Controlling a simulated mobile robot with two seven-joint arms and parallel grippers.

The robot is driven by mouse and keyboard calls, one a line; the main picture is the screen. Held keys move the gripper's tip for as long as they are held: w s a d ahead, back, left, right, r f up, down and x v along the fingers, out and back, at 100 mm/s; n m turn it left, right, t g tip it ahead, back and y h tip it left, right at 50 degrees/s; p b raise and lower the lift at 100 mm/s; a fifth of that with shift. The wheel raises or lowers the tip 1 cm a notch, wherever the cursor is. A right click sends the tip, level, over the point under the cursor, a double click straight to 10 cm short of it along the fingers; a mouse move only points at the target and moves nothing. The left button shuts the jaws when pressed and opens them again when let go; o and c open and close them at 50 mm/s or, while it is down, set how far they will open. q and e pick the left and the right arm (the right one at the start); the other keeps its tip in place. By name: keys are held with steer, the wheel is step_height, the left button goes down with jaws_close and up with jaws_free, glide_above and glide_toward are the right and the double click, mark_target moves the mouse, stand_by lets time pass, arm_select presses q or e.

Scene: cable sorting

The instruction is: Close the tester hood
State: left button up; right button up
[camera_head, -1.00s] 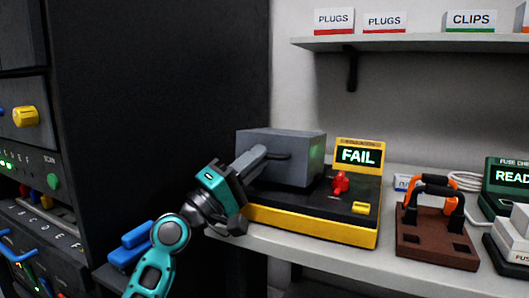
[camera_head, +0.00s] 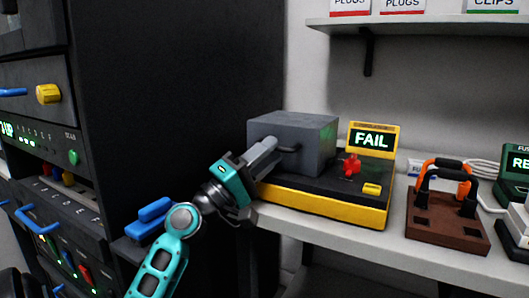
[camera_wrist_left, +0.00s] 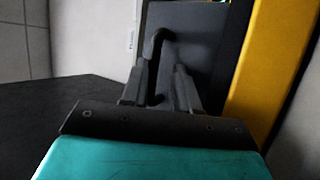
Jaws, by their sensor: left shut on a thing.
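The tester (camera_head: 330,205) has a yellow and black base, a red knob (camera_head: 352,165) and a yellow screen reading FAIL (camera_head: 372,141). Its grey box-shaped hood (camera_head: 290,130) sits over the base's left part; I cannot tell whether it is fully flush. My left gripper (camera_head: 268,152) reaches in from the left and is shut on the hood's dark handle (camera_head: 289,149). In the left wrist view, the handle (camera_wrist_left: 157,44) shows between the fingers of the left gripper (camera_wrist_left: 160,78), with the grey hood (camera_wrist_left: 195,50) behind. My right gripper is not in view.
A dark cabinet (camera_head: 180,90) with blue handles stands close on the left. A brown block with orange and black handles (camera_head: 447,215) and a green-screened device (camera_head: 510,170) stand to the right on the white bench (camera_head: 330,240). A shelf (camera_head: 420,22) hangs above.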

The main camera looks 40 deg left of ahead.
arm_select(q)
steer(key=shift+f, duration=0.35)
steer(key=shift+s+f, duration=0.15)
steer(key=shift+s, duration=0.1)
steer(key=s+a, duration=0.2)
steer(key=s, duration=1)
steer(key=shift+s+a+r, duration=0.2)
steer(key=shift+a+r, duration=0.05)
steer(key=shift+a, duration=0.1)
